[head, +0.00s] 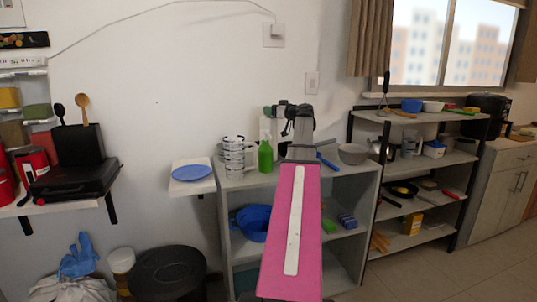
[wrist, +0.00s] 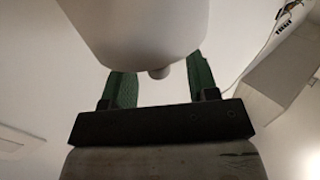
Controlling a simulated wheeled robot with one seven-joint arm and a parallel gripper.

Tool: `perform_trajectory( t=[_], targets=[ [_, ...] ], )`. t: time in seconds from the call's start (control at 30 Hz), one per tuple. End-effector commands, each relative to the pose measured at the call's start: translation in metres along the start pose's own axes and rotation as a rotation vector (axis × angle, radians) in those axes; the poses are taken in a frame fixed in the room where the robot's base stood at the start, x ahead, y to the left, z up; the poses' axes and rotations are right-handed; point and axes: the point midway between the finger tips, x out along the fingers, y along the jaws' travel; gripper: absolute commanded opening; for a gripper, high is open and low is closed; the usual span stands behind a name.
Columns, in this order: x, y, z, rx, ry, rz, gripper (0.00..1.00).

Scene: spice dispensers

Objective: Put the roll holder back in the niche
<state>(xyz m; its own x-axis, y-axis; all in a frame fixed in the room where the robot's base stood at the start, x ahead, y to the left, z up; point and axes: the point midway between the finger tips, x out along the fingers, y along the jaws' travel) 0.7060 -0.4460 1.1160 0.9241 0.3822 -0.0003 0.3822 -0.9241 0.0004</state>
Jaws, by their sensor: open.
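The roll holder (head: 265,127) appears as a white upright shape on top of the grey shelf unit, partly hidden by the spray bottle and my arm. In the wrist view, a large white rounded body with a small knob (wrist: 140,40), apparently the roll holder, fills the top. My gripper (head: 268,110) is at the holder's upper end in the head view. Its green fingers (wrist: 160,85) are apart, with the knob between them in the picture; contact cannot be told. The niche is not clearly identifiable; the grey unit has an open upper compartment (head: 345,242).
A green spray bottle (head: 265,158) and stacked cups (head: 234,158) stand close to the roll holder. A blue plate (head: 190,173) lies on a small wall shelf to the left. A grey bowl (head: 353,154) stands right of my arm. A blue bowl (head: 252,224) sits in the compartment below.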

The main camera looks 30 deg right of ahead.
Motion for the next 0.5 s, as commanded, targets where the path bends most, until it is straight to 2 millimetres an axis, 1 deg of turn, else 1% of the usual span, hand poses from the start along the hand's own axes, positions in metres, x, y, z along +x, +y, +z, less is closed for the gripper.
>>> perform_trajectory(
  t=[0.1,0.23,0.33,0.5],
  targets=[
    [0.019,0.003,0.001,0.000,0.000,-0.001,0.54],
    [0.036,0.003,0.001,0.000,0.000,-0.001,0.54],
    [0.040,0.002,0.001,0.000,0.000,0.000,0.54],
    [0.040,0.002,0.001,0.000,0.000,0.000,0.54]
  ],
)
